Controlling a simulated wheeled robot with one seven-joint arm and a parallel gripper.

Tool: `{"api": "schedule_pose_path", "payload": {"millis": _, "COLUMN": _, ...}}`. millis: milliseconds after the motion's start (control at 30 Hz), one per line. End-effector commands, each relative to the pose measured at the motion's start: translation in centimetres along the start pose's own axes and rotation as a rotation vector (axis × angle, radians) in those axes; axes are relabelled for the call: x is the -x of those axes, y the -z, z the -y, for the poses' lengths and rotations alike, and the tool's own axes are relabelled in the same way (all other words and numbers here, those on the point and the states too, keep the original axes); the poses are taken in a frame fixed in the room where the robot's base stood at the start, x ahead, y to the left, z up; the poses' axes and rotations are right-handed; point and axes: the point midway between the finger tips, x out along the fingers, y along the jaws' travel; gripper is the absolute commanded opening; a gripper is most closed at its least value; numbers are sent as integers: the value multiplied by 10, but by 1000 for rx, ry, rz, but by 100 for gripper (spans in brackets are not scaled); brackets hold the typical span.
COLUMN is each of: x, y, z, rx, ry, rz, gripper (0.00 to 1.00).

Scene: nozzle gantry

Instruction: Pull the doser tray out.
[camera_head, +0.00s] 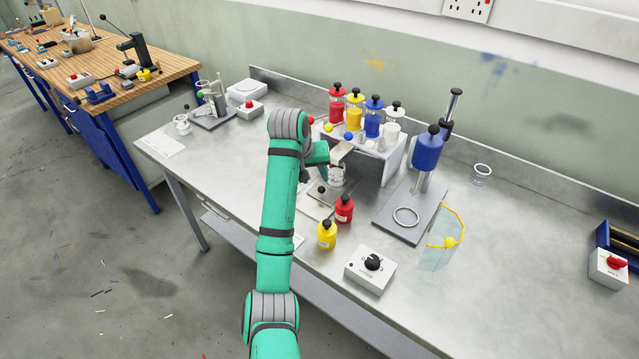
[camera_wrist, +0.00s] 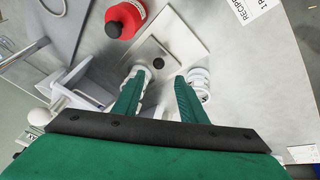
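The doser tray looks like a flat grey plate (camera_head: 332,195) with a small black knob (camera_head: 321,189), in front of the white dispenser rack (camera_head: 393,164). A clear jar (camera_head: 337,176) stands over its back part. In the wrist view the black knob (camera_wrist: 158,63) sits on the grey plate (camera_wrist: 143,52), just beyond my fingertips. My gripper (camera_wrist: 163,82) is open, its two green fingers apart, with pale round parts near both tips. Whether a finger touches the tray or jar, I cannot tell.
A control box with a black dial (camera_head: 371,268) is nearer the front edge. A blue press stand (camera_head: 427,150) is to the right.

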Motion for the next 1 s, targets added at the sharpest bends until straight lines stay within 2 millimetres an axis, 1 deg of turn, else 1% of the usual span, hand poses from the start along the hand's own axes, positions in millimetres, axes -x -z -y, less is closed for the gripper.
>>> {"api": "schedule_pose_path", "payload": {"millis": 33, "x": -10, "y": -1, "z": -1, "rx": -1, "ry": 0, "rz": 4, "gripper": 38}}
{"api": "schedule_pose_path", "payload": {"millis": 200, "x": -41, "y": -1, "z": -3, "rx": -3, "ry": -2, "rz": 4, "gripper": 38}}
{"api": "schedule_pose_path", "payload": {"millis": 400, "x": -69, "y": -1, "z": 0, "rx": 1, "ry": 0, "rz": 2, "gripper": 38}}
{"api": "schedule_pose_path", "payload": {"millis": 600, "x": -83, "y": 0, "z": 1, "rx": 1, "ry": 0, "rz": 1, "gripper": 38}}
{"api": "schedule_pose_path", "payload": {"millis": 900, "x": -85, "y": 0, "z": 1, "rx": 1, "ry": 0, "rz": 0, "gripper": 38}}
{"api": "schedule_pose_path", "payload": {"millis": 933, "x": -85, "y": 0, "z": 1, "rx": 1, "ry": 0, "rz": 0, "gripper": 34}}
{"api": "schedule_pose_path", "payload": {"millis": 967, "x": -85, "y": 0, "z": 1, "rx": 1, "ry": 0, "rz": 0, "gripper": 26}}
{"api": "schedule_pose_path", "payload": {"millis": 1000, "x": -85, "y": 0, "z": 1, "rx": 1, "ry": 0, "rz": 0, "gripper": 17}}
